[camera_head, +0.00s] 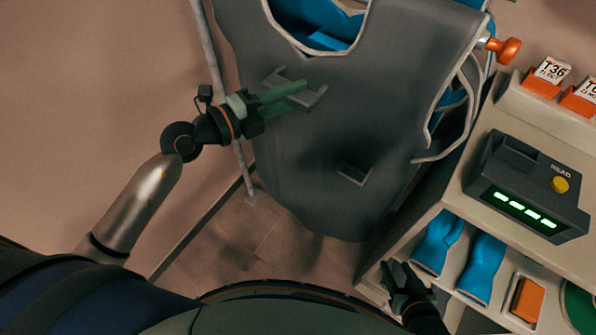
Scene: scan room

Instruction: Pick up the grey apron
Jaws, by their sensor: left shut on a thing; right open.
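The grey apron (400,90) hangs in front of me, with white trim around its neck and sides. Blue material shows at its neck opening and right edge. A grey loop or tab (311,99) stands out from its chest, and a small grey patch sits lower down. My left gripper (288,92), with green fingers, is at the chest tab and shut on the apron there. The exact grip is partly hidden by the fingers. My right gripper (395,270) is open and empty, low and right of the apron's bottom edge, by the shelf unit.
A beige cabinet (478,185) at the right carries a dark reader (525,190) with green lights and a yellow button. Orange-based label blocks (547,80) stand behind it. Blue gloves (480,268) and an orange item (526,299) lie on its lower shelf. An orange knob (508,50) sticks out beside the apron.

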